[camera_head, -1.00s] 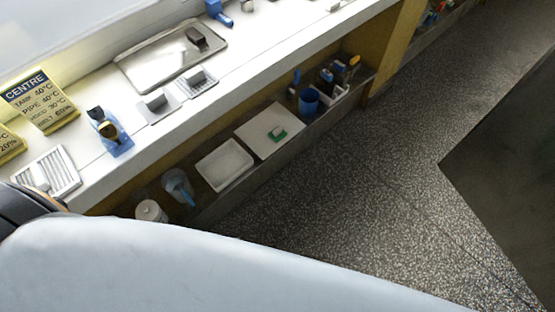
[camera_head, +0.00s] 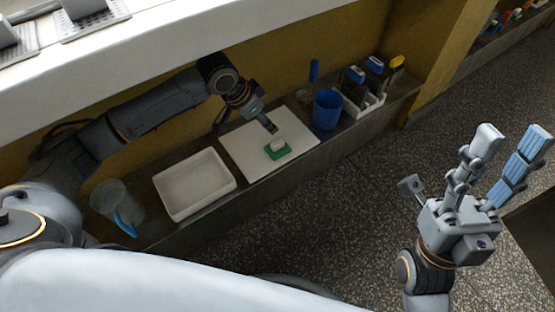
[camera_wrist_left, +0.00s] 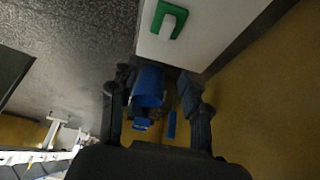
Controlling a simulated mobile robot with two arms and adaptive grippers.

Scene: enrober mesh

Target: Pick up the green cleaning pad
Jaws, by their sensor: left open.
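The green cleaning pad (camera_head: 284,153) lies on a white board on the low shelf, with a small white block or handle on top. It also shows at the top of the left wrist view (camera_wrist_left: 168,31). My left gripper (camera_head: 266,122) is just behind and above the pad in the head view, apart from it. In the left wrist view its two fingers (camera_wrist_left: 155,92) are spread and empty, with the pad outside the gap. My right gripper (camera_head: 487,160) is raised at the right over the floor, fingers apart and empty, far from the pad.
The white board (camera_head: 243,150) sits between a white tray (camera_head: 192,205) and a blue cup (camera_head: 327,110). A caddy (camera_head: 360,105) of bottles stands farther right, a clear jug (camera_head: 112,200) at left. The white counter (camera_head: 180,52) overhangs behind. The speckled floor is open.

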